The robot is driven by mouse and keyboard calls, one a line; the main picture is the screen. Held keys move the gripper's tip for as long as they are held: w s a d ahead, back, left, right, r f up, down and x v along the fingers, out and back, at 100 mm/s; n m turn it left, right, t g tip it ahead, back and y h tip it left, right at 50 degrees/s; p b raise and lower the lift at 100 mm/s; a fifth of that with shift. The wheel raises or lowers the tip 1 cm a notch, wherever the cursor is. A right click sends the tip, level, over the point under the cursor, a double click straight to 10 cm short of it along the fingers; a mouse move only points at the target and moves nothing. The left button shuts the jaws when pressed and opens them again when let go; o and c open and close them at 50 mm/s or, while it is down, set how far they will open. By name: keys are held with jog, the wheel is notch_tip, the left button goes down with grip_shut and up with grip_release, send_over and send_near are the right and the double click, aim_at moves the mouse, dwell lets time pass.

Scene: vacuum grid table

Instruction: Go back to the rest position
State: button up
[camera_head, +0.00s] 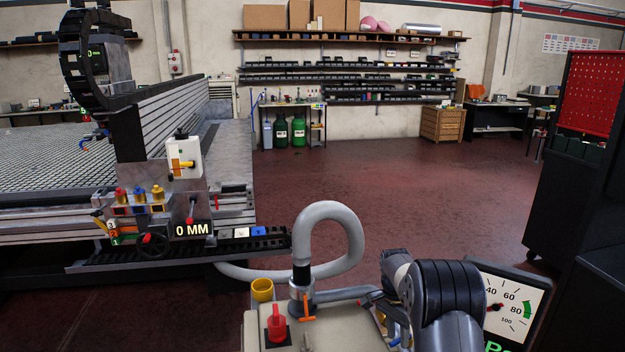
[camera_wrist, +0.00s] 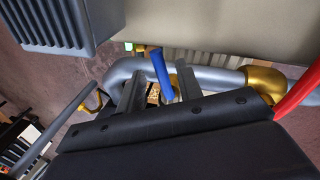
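My arm (camera_head: 440,300) is low at the bottom right of the head view, over the vacuum unit, and it hides its own fingertips there. In the wrist view my gripper (camera_wrist: 158,88) has its two dark fingers apart. A blue lever (camera_wrist: 160,70) shows between them; there is no clear sign of a grip on it. A grey pipe (camera_wrist: 215,78) with a yellow fitting (camera_wrist: 265,82) runs behind the fingers. A red lever (camera_wrist: 300,92) is at the right edge.
The beige vacuum unit (camera_head: 258,338) carries a red knob (camera_head: 277,324), an orange lever (camera_head: 306,309) and a looping grey hose (camera_head: 352,235). A dial gauge (camera_head: 512,300) stands right of my arm. The grid table (camera_head: 60,165) is at left. Open floor (camera_head: 410,190) lies beyond.

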jog(key=shift+r, duration=0.1)
jog(key=shift+w+r, duration=0.15)
jog(key=shift+r, duration=0.1)
notch_tip(320, 180, up, 10)
jog(key=w+a+r+p, duration=0.1)
jog(key=w, duration=0.1)
jog(key=f, duration=0.3)
jog(key=s+f, duration=0.1)
jog(key=f, duration=0.3)
jog(key=s+d+f+b, duration=0.1)
jog(key=f, duration=0.3)
jog(key=shift+f, duration=0.2)
jog(key=shift+s+f, duration=0.15)
jog(key=shift+f, duration=0.15)
jog(key=shift+s+d+r+n+b, duration=0.15)
jog(key=shift+n+b, duration=0.1)
jog(key=shift+n, duration=0.2)
jog(key=shift+s+d+n+b, duration=0.1)
jog(key=shift+s+n+b, duration=0.1)
jog(key=shift+n, duration=0.25)
jog(key=shift+a, duration=0.1)
